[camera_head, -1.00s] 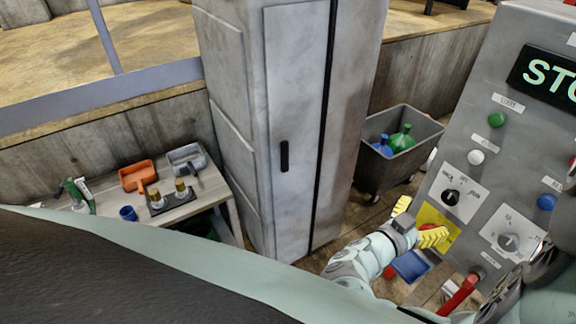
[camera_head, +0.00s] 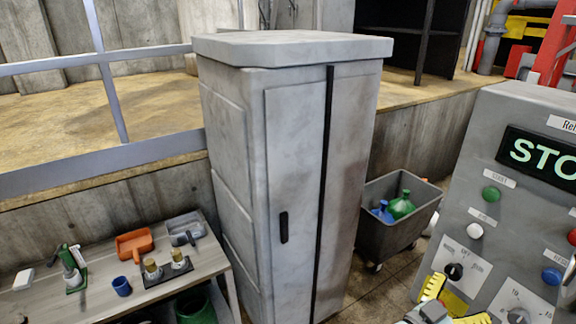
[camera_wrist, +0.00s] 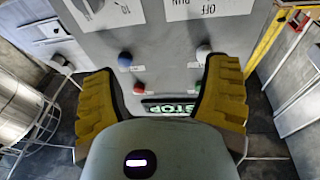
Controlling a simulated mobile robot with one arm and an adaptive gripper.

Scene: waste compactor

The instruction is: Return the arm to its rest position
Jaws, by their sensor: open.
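My gripper (camera_wrist: 162,100) has yellow ridged fingers spread wide apart with nothing between them in the wrist view. In the head view my gripper (camera_head: 452,302) is at the bottom right, in front of the lower left part of the grey control panel (camera_head: 545,225). The panel appears upside down in the wrist view, with its blue button (camera_wrist: 125,59) and white button (camera_wrist: 203,53) between the fingers. I cannot tell the exact gap between fingertips and panel. Most of my arm is out of the head view.
A tall grey cabinet (camera_head: 295,180) stands closed in the middle. A grey wheeled bin (camera_head: 388,235) holding blue and green bottles is behind it to the right. A workbench (camera_head: 100,300) with an orange scoop (camera_head: 134,243) is at left. A railing (camera_head: 100,155) runs behind.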

